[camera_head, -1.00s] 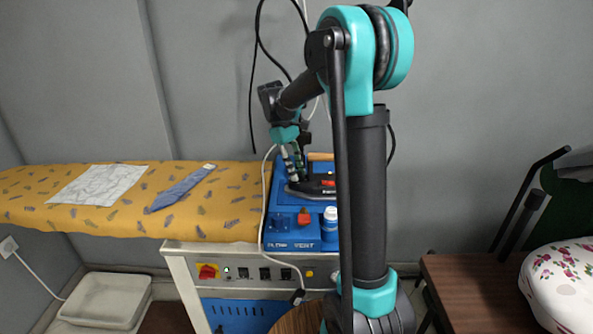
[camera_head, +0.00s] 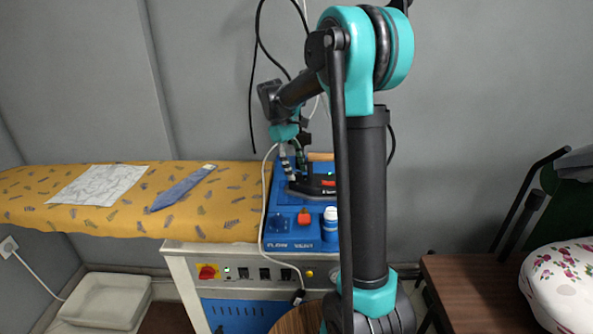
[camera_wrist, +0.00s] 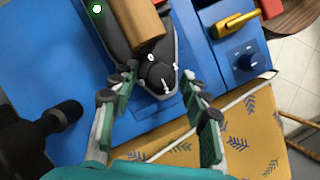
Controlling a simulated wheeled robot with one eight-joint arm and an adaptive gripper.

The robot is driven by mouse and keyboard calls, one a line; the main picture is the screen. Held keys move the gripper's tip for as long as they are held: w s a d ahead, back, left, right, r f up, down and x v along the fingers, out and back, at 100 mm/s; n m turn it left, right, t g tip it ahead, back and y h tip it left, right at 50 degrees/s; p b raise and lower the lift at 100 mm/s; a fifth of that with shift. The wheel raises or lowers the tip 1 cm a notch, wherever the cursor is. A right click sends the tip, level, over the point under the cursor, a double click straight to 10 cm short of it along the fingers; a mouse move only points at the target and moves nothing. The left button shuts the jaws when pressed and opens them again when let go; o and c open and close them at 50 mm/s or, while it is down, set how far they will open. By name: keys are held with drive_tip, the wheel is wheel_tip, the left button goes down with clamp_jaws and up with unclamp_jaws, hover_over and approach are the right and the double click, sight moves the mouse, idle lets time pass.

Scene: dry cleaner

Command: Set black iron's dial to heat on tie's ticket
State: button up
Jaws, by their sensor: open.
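The black iron (camera_wrist: 124,26) sits on the blue station, with a wooden handle (camera_wrist: 140,22) and a lit green lamp. Its round dark dial (camera_wrist: 160,74), with white marks, is at the end facing my gripper (camera_wrist: 159,78). My gripper is open, one finger on each side of the dial; I cannot tell whether they touch it. In the head view my gripper (camera_head: 292,166) is at the left end of the iron (camera_head: 318,187). The blue tie (camera_head: 182,189) lies on the yellow board with a small pale ticket (camera_head: 209,167) at its upper end; its writing is too small to read.
A white cable hangs in front. A patterned cloth (camera_head: 98,185) lies on the yellow board (camera_head: 235,205). My arm hides the station's right side.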

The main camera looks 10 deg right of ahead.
drive_tip(key=v, duration=1.1)
drive_tip(key=shift+r, duration=0.15)
